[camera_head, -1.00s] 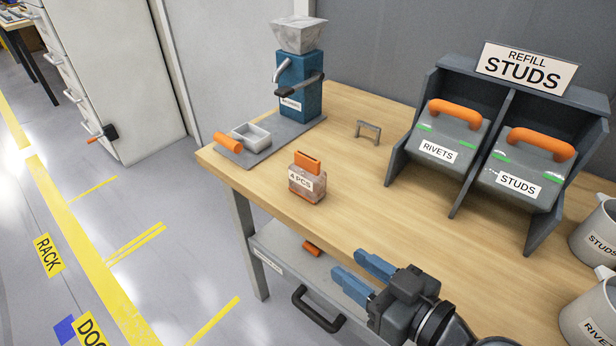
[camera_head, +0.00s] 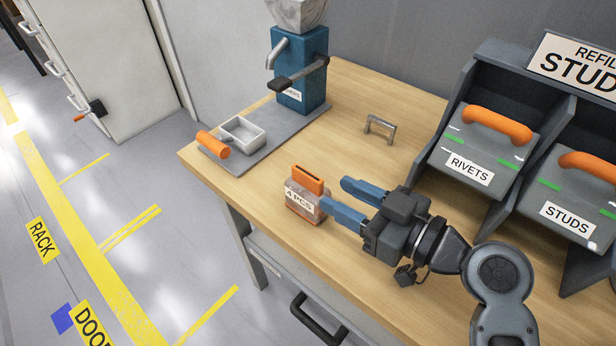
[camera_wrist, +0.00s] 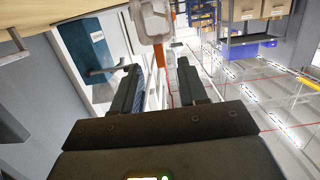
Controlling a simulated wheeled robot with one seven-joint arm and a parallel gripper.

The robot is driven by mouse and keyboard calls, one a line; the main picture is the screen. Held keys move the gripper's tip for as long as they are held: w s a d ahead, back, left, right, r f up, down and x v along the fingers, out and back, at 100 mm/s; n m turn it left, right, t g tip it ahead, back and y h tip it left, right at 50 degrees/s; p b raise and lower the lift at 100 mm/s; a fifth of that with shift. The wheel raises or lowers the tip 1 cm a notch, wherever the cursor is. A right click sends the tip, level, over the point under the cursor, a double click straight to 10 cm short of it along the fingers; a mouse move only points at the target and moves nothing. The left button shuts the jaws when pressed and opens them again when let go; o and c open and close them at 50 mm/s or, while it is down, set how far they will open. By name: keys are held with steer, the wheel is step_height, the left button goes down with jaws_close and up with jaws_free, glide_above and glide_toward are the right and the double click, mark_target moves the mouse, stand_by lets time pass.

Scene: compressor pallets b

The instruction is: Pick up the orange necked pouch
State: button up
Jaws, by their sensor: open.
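The orange necked pouch (camera_head: 304,197) stands upright on the wooden table near its front left edge. It has a clear pinkish body, an orange neck on top and a "4 PCS" label. My gripper (camera_head: 339,201) is open, with its two blue fingers just to the right of the pouch and pointing at it. In the head view the nearer fingertip lies close to the pouch's right side; I cannot tell if it touches. Nothing is between the fingers.
A blue dispenser (camera_head: 298,72) stands behind on a grey plate, with a small grey tray (camera_head: 243,135) and an orange handle (camera_head: 213,144). A small grey bracket (camera_head: 380,129) stands behind my gripper. The RIVETS bin (camera_head: 478,150) and STUDS bin (camera_head: 575,200) are at right.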

mark_target(293, 171)
steer(key=shift+w+a, duration=0.5)
steer(key=shift+a, duration=0.05)
steer(key=p+x, duration=0.2)
steer(key=x, duration=0.3)
steer(key=shift+a+r+p, duration=0.1)
steer(key=shift+r+p, duration=0.05)
steer(key=shift+p, duration=0.15)
steer(key=shift+w+a+f, duration=0.2)
steer(key=shift+w+a, duration=0.2)
steer(key=shift+a, duration=0.1)
steer(key=shift+c, duration=0.2)
jaws_close()
